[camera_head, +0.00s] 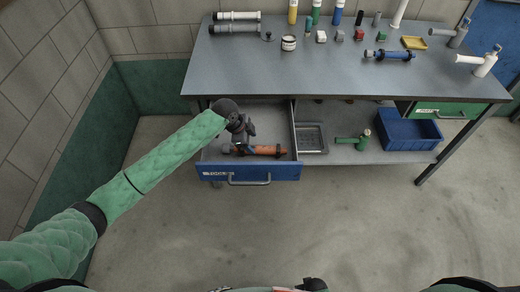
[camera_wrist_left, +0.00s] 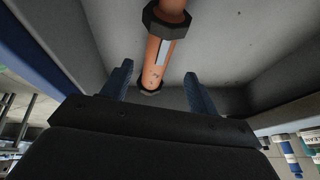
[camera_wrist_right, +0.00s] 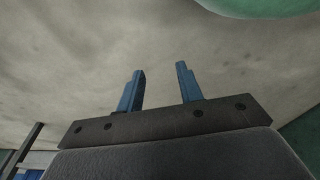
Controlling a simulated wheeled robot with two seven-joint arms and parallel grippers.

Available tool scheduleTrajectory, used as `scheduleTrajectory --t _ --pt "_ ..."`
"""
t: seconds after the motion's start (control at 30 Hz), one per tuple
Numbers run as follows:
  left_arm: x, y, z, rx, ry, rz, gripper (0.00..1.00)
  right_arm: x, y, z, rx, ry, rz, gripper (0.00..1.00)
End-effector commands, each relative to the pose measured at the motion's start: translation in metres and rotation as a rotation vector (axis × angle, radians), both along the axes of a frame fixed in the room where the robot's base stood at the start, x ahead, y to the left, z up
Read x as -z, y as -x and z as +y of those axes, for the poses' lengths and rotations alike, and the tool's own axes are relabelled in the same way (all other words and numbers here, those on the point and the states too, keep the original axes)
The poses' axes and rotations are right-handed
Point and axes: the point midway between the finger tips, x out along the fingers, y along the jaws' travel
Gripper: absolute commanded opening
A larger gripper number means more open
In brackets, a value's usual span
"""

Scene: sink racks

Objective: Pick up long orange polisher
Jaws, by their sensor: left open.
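The long orange polisher (camera_head: 264,150) lies in the open blue drawer (camera_head: 284,172), lengthwise from left to right, with dark collars. In the left wrist view the orange polisher (camera_wrist_left: 154,74) runs away from the camera, its near end between the finger lines. My left gripper (camera_head: 241,143) is over the drawer at the polisher's left end. Its two blue fingers (camera_wrist_left: 158,92) are apart, one on each side of the polisher; I cannot tell whether they touch it. My right gripper (camera_wrist_right: 159,90) is open and empty above the bare floor.
The grey workbench (camera_head: 300,65) overhangs the drawer and carries bottles, cans and tools. On the lower shelf stand a grey tray (camera_head: 313,150), a green tool (camera_head: 346,141) and a blue bin (camera_head: 394,142). A green drawer (camera_head: 447,110) is at the right. The floor in front is clear.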

Motion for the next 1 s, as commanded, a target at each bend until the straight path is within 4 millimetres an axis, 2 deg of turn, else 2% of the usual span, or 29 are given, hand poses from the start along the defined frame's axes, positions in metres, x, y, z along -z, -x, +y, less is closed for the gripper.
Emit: scheduleTrajectory --t 0.23,0.6,0.97,1.0 --pt "0.010 0.000 -0.008 -0.001 0.000 0.000 0.60 0.014 0.008 -0.008 -0.005 0.007 -0.012 0.36" --pt "0.040 -0.001 -0.023 -0.002 0.000 0.001 0.60 0.044 0.031 -0.024 -0.014 0.017 -0.032 0.36" --pt "0.049 -0.002 -0.026 -0.001 -0.001 -0.001 0.60 0.050 0.035 -0.027 -0.015 0.017 -0.035 0.36" --pt "0.049 -0.002 -0.026 -0.001 -0.001 -0.001 0.56 0.050 0.035 -0.027 -0.015 0.017 -0.035 0.36"
